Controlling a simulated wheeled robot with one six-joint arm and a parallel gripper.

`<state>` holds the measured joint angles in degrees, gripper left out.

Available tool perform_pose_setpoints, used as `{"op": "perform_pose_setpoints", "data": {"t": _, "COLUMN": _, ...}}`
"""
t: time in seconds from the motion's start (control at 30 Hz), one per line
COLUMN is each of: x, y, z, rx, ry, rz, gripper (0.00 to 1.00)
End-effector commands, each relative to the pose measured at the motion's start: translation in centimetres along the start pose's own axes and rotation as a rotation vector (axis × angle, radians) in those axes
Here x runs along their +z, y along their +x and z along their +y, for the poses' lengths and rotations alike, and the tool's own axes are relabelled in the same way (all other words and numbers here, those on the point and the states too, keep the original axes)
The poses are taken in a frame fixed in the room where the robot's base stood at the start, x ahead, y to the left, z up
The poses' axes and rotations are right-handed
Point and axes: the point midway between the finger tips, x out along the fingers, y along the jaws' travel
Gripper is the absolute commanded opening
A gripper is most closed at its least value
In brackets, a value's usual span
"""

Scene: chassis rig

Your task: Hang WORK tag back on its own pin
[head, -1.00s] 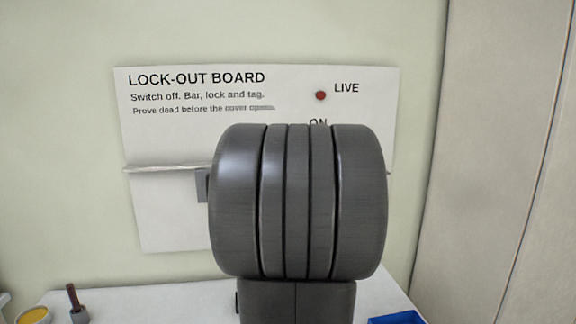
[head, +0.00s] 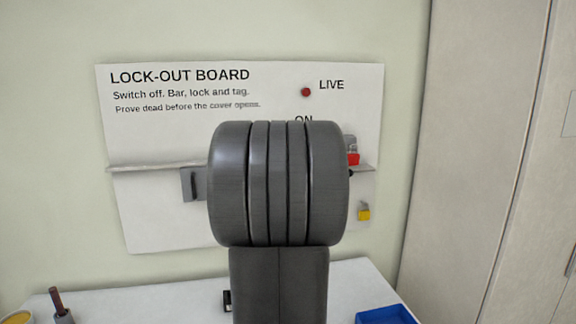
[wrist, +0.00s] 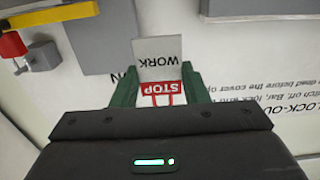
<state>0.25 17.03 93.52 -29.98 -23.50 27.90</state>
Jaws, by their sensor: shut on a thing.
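The WORK tag (wrist: 159,58) shows upside down in the wrist view, pale with dark letters and a red STOP band (wrist: 162,88). My gripper (wrist: 159,78) has green fingers on both sides of the tag and is shut on it. The lock-out board (head: 150,140) stands behind in the head view, with its text upside down in the wrist view. My dark arm covers the board's middle in the head view and hides the gripper and tag there. I cannot make out the tag's own pin in either view.
A red item (head: 353,159) and a yellow padlock (head: 363,213) are at the board's right side. A grey block (head: 193,184) and a ledge (head: 140,167) cross its left part. A blue tray (head: 386,315) is on the white bench (head: 160,302). A tall cabinet (head: 490,150) stands right.

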Motion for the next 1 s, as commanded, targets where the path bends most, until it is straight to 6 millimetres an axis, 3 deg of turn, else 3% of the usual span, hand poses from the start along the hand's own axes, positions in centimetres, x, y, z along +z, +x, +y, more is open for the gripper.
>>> {"op": "perform_pose_setpoints", "data": {"t": 1.0, "x": -0.1, "y": 5.2, "z": 0.0, "rx": 0.0, "ry": 0.0, "rz": -0.002, "gripper": 0.2}}
